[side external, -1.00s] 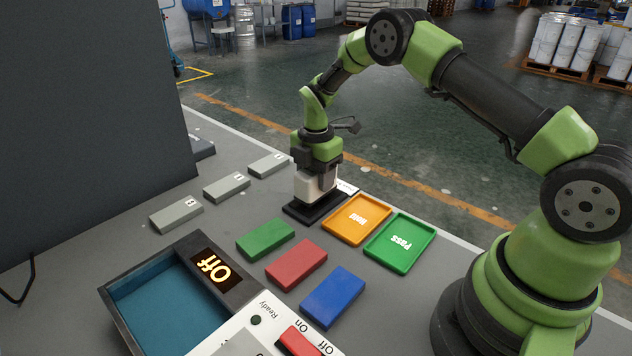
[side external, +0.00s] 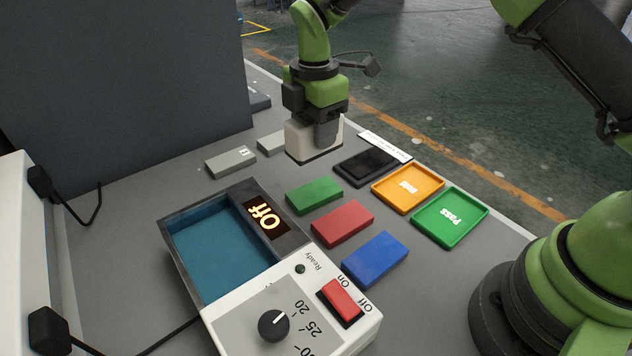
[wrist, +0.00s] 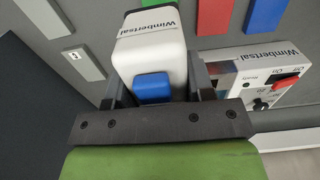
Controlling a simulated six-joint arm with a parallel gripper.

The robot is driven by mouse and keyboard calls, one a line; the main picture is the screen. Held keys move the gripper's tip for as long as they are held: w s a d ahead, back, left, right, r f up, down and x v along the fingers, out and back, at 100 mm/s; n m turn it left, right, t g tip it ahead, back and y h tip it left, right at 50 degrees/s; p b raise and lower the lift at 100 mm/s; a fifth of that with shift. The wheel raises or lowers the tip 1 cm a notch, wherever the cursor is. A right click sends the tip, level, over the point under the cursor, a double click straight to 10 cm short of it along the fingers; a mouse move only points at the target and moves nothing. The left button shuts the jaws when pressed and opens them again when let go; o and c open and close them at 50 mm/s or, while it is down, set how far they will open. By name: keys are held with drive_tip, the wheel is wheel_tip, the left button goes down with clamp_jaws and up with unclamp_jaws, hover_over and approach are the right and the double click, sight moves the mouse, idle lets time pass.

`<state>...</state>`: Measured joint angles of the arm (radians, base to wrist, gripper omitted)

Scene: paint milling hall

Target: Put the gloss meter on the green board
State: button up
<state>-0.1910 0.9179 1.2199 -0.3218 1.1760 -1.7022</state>
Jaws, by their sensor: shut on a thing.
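The gloss meter (side external: 299,142) is a white block with a dark lower edge, held upright in my gripper (side external: 318,130). The wrist view shows the meter (wrist: 150,50) with a blue button and the word Wimbertsal, between my two fingers (wrist: 155,88). The meter is above the table, apart from it. The green board (side external: 314,195) is a flat green block on the grey table, below and close to the meter in the side view. In the wrist view only a green sliver shows at the top edge, partly hidden behind the meter.
A black cradle (side external: 370,167) lies empty behind the boards. A red board (side external: 342,222) and a blue board (side external: 375,259) lie beside the green one. An orange tray (side external: 408,188) and a green Pass tray (side external: 450,217) lie to the right. A controller box (side external: 290,308) reading Off stands in front.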

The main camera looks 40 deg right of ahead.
wheel_tip(320, 180, down, 9)
drive_tip(key=shift+f, duration=0.1)
idle(0.3)
drive_tip(key=shift+f, duration=0.1)
drive_tip(key=o, duration=1.2)
